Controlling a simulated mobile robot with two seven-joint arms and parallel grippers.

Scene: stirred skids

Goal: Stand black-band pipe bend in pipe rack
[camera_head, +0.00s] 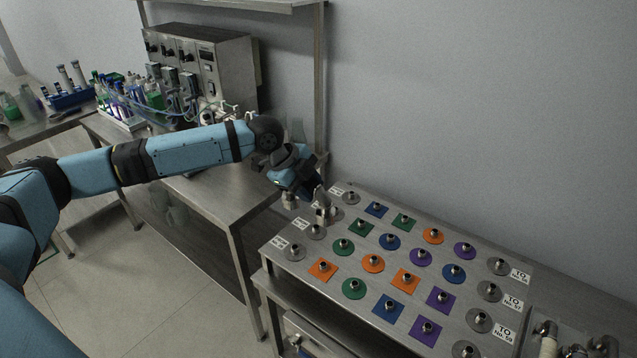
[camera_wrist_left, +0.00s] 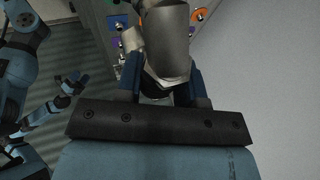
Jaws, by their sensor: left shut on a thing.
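My left gripper (camera_head: 308,190) is above the left end of the metal table with coloured pads. It is shut on the pipe bend (camera_head: 322,202), a pale grey metal piece whose lower end hangs close over the table top; I cannot tell whether it touches. In the left wrist view the pipe bend (camera_wrist_left: 167,45) is a wide grey tube between the dark blue fingers of my left gripper (camera_wrist_left: 160,88), with a dark band low on it. My right gripper (camera_wrist_left: 72,90) shows small at the left of that view, its fingers apart and empty. I cannot identify the pipe rack for certain.
The table (camera_head: 465,212) carries several coloured pads and grey discs with short metal pegs, and white labels at both ends. Pipe pieces (camera_head: 549,345) stand at the bottom right corner. A steel bench (camera_head: 215,190) with lab bottles and a metal cabinet (camera_head: 205,60) is at left.

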